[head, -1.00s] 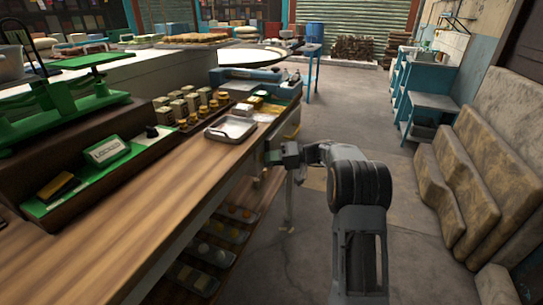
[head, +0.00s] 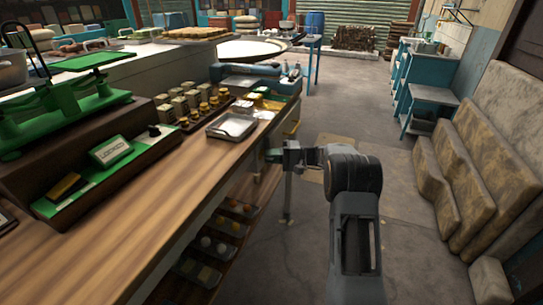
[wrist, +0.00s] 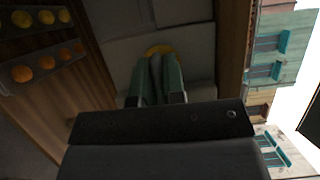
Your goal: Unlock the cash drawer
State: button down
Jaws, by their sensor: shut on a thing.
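A sign reading "LOCKED" (head: 110,151) stands in the green tray on the counter. My gripper (head: 272,155) is at the counter's right side, below the top edge. In the wrist view its two green fingers (wrist: 160,76) are close together, shut on a small round yellow thing (wrist: 158,50) at their tips. Only part of that thing shows, and I cannot tell whether it is a key or a knob. A pale panel lies behind the fingertips in the wrist view. The cash drawer and its lock cannot be made out clearly.
The wooden counter (head: 150,215) runs along the left, with a metal tray (head: 232,126) and a green scale (head: 65,105) on it. Shelves with round goods (head: 212,250) sit below. Stone slabs (head: 490,165) lean at the right. The floor between is open.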

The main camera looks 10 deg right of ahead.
jog(key=shift+f, duration=0.1)
jog(key=c, duration=1.5)
grip_release()
jog(key=p+v, duration=0.1)
jog(key=v, duration=1.3)
